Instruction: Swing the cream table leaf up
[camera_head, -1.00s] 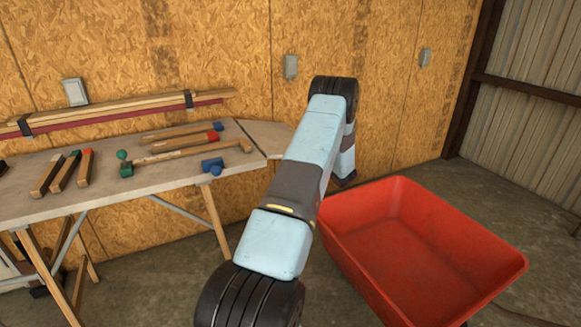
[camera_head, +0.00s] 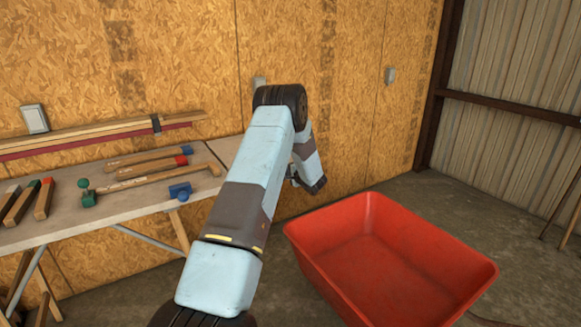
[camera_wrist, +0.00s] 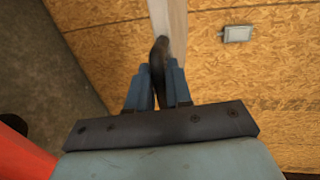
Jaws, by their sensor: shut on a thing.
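The cream table leaf (camera_head: 226,148) joins the right end of the workbench. It looks about level with the bench top, and my arm hides its right part. In the wrist view a pale board edge (camera_wrist: 178,28), likely the leaf, runs up from between my fingers. My gripper (camera_wrist: 157,90) has its blue fingers shut on a dark handle (camera_wrist: 159,56) at that edge. In the head view my arm reaches past the bench's right end and its wrist bends down; the fingers are mostly hidden there.
The workbench (camera_head: 120,205) holds several wooden-handled tools and a blue clamp-like piece (camera_head: 180,191) near the leaf seam. A red tub (camera_head: 390,255) stands on the floor close to the right of my arm. A board wall (camera_head: 190,60) is behind.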

